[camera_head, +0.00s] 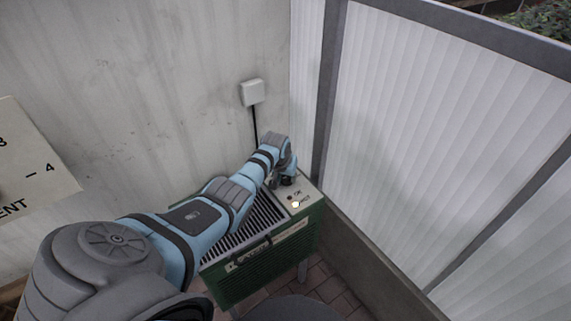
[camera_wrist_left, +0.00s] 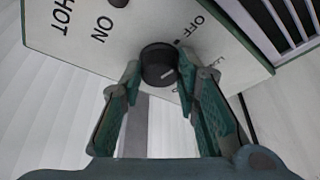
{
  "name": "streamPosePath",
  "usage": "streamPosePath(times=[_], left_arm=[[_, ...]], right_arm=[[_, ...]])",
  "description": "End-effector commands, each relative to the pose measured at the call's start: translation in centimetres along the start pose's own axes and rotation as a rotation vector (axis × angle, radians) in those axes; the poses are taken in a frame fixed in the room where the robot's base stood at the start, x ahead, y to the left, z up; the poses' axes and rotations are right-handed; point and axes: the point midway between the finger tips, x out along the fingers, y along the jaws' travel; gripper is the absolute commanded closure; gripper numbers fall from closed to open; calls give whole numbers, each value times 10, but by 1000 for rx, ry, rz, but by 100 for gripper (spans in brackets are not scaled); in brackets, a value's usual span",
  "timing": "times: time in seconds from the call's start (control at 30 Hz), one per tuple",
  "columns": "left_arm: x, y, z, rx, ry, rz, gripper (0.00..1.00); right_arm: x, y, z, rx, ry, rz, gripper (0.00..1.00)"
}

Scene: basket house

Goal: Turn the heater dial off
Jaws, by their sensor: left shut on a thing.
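The heater (camera_head: 262,264) is a green box with a slatted top and a white control panel (camera_head: 311,199), standing on the floor by the wall. In the left wrist view the black round dial (camera_wrist_left: 157,62) sits on this panel, close to the OFF label (camera_wrist_left: 190,31). A small pale mark shows on the dial; its exact setting is hard to tell. My left gripper (camera_wrist_left: 159,78) has a fingertip on each side of the dial and is shut on it. In the head view the gripper (camera_head: 284,181) is over the panel's far part. My right gripper is not in view.
A white wall box (camera_head: 252,92) with a black cable is behind the heater. A ribbed white panel with grey frame (camera_head: 327,95) stands close on the right. A sign (camera_head: 35,160) is at the left. Brick paving shows below.

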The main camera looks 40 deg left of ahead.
Motion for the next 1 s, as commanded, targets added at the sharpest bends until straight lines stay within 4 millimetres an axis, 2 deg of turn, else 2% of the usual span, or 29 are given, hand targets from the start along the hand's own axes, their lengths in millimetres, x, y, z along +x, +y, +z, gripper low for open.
streamPosePath(times=[0.37, 0.83, 0.87, 0.97, 1.0], left_arm=[[0, 2, -1, -133, 1, -53, 99], [0, 2, -1, -147, 2, -60, 99], [0, 2, -1, -147, 2, -60, 68], [0, 1, -1, -147, 2, -60, 52], [0, 1, -1, -147, 1, -60, 51]], right_arm=[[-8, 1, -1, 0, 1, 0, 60], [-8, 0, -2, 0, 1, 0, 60], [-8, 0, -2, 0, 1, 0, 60], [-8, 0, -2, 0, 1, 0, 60], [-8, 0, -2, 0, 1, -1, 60]])
